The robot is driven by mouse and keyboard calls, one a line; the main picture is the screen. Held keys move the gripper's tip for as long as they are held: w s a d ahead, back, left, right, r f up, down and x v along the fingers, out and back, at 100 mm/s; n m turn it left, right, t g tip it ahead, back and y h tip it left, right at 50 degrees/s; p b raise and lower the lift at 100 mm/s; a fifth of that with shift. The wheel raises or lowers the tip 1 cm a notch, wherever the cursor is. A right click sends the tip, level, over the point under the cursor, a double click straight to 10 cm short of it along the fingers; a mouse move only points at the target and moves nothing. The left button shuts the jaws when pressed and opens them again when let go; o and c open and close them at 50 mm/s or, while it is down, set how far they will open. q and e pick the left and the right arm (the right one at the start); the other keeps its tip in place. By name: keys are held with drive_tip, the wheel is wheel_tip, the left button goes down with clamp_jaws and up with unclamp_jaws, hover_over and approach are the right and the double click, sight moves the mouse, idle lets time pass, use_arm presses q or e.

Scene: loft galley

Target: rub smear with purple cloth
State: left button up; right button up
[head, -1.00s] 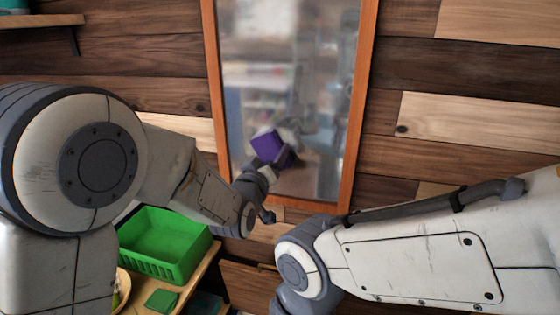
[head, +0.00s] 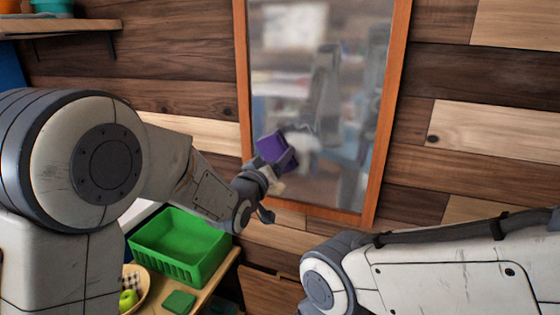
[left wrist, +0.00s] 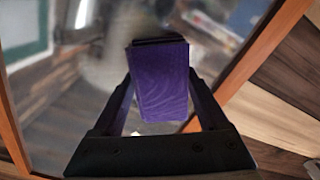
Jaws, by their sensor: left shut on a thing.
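My left gripper (head: 270,165) is shut on the purple cloth (head: 276,149), a folded block at the lower left of the framed mirror (head: 345,190). In the left wrist view the cloth (left wrist: 160,88) sits between the two fingers, in front of the glass. I cannot tell whether it touches the glass. The mirror looks hazy. A pale patch shows just right of the cloth, but I cannot tell smear from reflection. My right gripper is out of view; only my right arm shows at lower right.
A green basket (head: 180,252) and a green folded cloth (head: 180,301) stand on a wooden counter at lower left, beside a bowl with a green apple (head: 128,299). A shelf (head: 65,27) is at upper left. The plank wall right of the mirror is bare.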

use_arm(q)
wheel_tip(320, 180, up, 2)
drive_tip(key=shift+r+p, duration=0.15)
drive_tip(key=shift+p, duration=0.35)
drive_tip(key=shift+s+d+b, duration=0.25)
drive_tip(key=shift+d+b, duration=0.2)
drive_tip(key=shift+d, duration=0.25)
drive_tip(key=shift+s+d+b, duration=0.15)
drive_tip(key=shift+s+d, duration=0.05)
drive_tip(key=shift+d, duration=0.35)
drive_tip(key=shift+s+d+b, duration=0.15)
drive_tip(key=shift+s+d, duration=0.05)
drive_tip(key=shift+d, duration=0.3)
drive_tip(key=shift+s+d+b, duration=0.2)
drive_tip(key=shift+s+d, duration=0.05)
drive_tip(key=shift+d, duration=0.25)
drive_tip(key=shift+s+d+b, duration=0.15)
drive_tip(key=shift+s+d, duration=0.05)
drive_tip(key=shift+d, duration=0.3)
drive_tip(key=shift+s+d, duration=0.35)
drive_tip(key=shift+d, duration=0.4)
drive_tip(key=shift+s+d, duration=0.4)
drive_tip(key=shift+d, duration=0.4)
drive_tip(key=shift+s+d, duration=0.35)
drive_tip(key=shift+d, duration=0.4)
drive_tip(key=b, duration=0.3)
approach(324, 152)
drive_tip(key=shift+w, duration=0.2)
